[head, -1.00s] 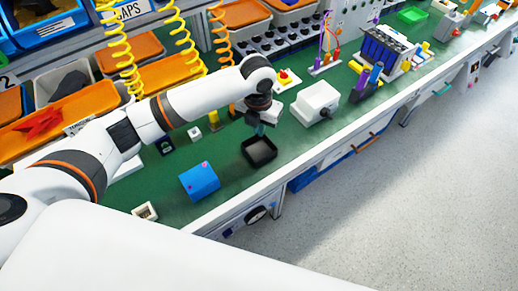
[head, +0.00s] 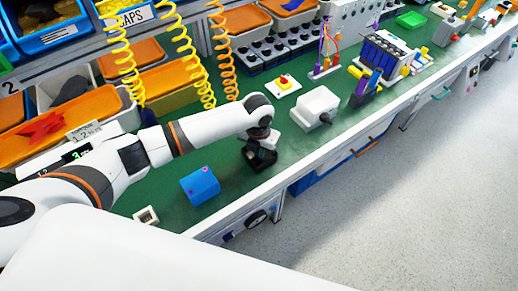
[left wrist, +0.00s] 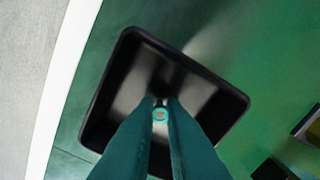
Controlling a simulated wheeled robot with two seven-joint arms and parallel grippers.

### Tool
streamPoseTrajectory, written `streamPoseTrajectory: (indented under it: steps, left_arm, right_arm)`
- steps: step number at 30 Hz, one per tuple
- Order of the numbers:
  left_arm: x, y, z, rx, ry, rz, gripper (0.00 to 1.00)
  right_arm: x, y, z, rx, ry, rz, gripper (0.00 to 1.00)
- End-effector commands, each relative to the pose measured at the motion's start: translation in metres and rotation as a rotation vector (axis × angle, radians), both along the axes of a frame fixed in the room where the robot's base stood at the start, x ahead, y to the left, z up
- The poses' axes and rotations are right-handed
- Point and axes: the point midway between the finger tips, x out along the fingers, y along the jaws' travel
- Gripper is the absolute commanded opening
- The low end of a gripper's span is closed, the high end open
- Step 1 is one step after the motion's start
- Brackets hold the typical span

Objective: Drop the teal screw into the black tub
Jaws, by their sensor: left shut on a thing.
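The black tub (left wrist: 125,78) is an open square container on the green bench top. It shows tilted across the left wrist view, and in the head view it is partly hidden under my arm. My left gripper (left wrist: 161,104) points down over the tub's inside with its teal fingers close together. It is shut on the teal screw (left wrist: 160,115), whose round head shows between the fingertips. How high the screw is above the tub floor I cannot tell. My right gripper is not in view.
A blue block (head: 200,186) and a small white square part (head: 146,215) lie left of the tub. A white box (head: 315,108) with a dark knob stands beyond it to the right. The bench's white front edge runs close by.

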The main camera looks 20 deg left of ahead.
Motion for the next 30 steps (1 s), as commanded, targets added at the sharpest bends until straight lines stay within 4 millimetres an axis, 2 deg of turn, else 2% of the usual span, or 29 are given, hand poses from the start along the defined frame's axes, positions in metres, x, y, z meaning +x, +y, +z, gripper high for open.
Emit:
streamPoseTrajectory:
  steps: [1, 4, 12, 16, 20, 30]
  left_arm:
    - [0.000, 0.000, -0.001, 0.000, 0.000, 0.000, 0.14]
    - [0.000, 0.000, 0.000, 0.000, 0.000, 0.000, 0.31]
    - [0.000, 0.000, 0.000, 0.000, 0.000, 0.000, 0.31]
    - [0.000, 0.000, 0.008, -0.001, -0.003, -0.001, 0.31]
    - [0.000, 0.000, 0.029, 0.000, -0.004, -0.002, 0.31]
    - [-0.003, 0.000, 0.099, -0.001, -0.004, 0.000, 0.31]
  right_arm:
    - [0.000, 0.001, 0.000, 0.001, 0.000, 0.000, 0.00]
    - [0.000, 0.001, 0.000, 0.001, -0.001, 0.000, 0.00]
    - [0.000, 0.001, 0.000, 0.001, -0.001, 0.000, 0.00]
    - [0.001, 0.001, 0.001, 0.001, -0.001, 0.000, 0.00]
    - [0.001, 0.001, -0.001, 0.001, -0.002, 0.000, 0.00]
    - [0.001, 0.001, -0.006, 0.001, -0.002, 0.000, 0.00]
